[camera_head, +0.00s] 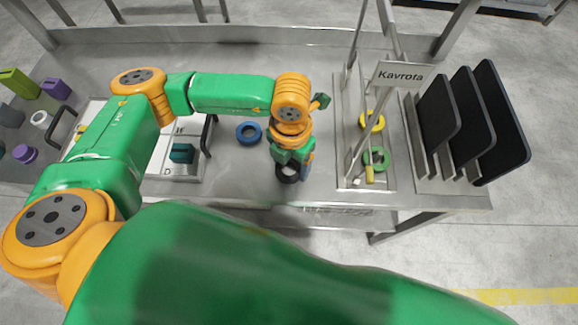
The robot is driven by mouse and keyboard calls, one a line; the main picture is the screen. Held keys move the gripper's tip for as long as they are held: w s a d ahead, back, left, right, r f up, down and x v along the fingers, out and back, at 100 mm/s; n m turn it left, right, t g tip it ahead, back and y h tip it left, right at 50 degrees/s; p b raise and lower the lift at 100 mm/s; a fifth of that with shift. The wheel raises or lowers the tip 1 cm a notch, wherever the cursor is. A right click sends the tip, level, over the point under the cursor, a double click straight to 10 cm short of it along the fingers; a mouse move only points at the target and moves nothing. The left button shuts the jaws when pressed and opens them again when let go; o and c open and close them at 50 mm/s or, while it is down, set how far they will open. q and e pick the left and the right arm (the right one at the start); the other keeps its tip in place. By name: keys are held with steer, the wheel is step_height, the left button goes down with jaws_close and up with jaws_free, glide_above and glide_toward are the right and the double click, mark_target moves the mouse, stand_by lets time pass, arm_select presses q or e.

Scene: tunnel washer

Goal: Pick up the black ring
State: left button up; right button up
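The black ring (287,178) lies near the front edge of the metal table, partly hidden by my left gripper. My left gripper (293,168) points down right over the ring, its fingertips at or very close to it. The gripper body and the steep view hide the gap between the fingers, so I cannot tell whether they grip the ring. My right gripper is not in view.
A blue ring (249,133) lies left of my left gripper. A rack labelled Kavrota (400,75) with yellow (372,121) and green (378,158) rings stands right, beside upright black panels (490,120). A tray (186,166) with a dark teal block (182,153) lies left.

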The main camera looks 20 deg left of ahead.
arm_select(q)
steer(key=c, duration=0.4)
step_height(320, 180, up, 10)
steer(key=b, duration=0.1)
stand_by(0.5)
